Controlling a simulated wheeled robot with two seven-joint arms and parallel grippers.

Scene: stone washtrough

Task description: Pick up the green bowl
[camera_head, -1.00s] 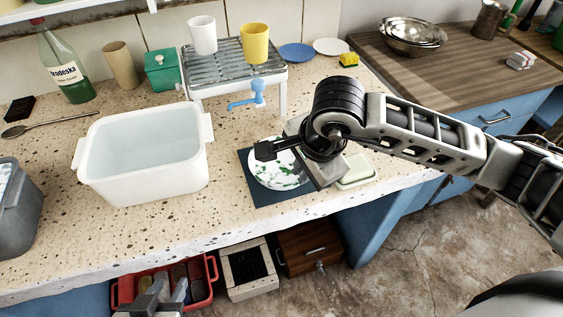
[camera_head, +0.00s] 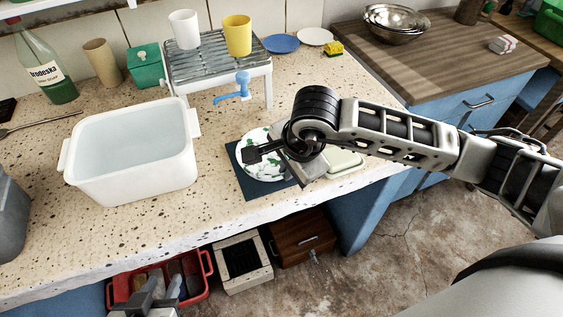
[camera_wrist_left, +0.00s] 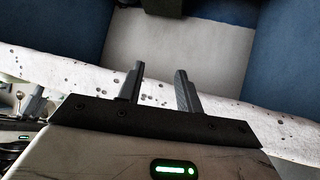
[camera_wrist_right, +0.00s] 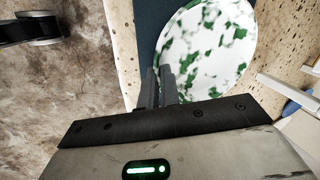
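A white bowl with green blotches (camera_head: 264,173) is at the dark mat (camera_head: 247,184) near the counter's front edge; I see no plain green bowl. It also fills the upper middle of the right wrist view (camera_wrist_right: 215,55). My right gripper (camera_head: 248,155) hides part of the bowl in the head view. In the right wrist view its fingers (camera_wrist_right: 160,70) are together and overlap the bowl's rim; I cannot tell whether they touch it. My left gripper (camera_head: 160,290) is low in front of the counter. Its fingers (camera_wrist_left: 160,70) are apart and empty in the left wrist view.
A white tub (camera_head: 128,150) stands left of the mat. A dish rack (camera_head: 218,72) with a white cup (camera_head: 184,30) and a yellow cup (camera_head: 237,36) is behind. A pale green dish (camera_head: 345,161) lies right of the bowl. Free counter lies between tub and mat.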

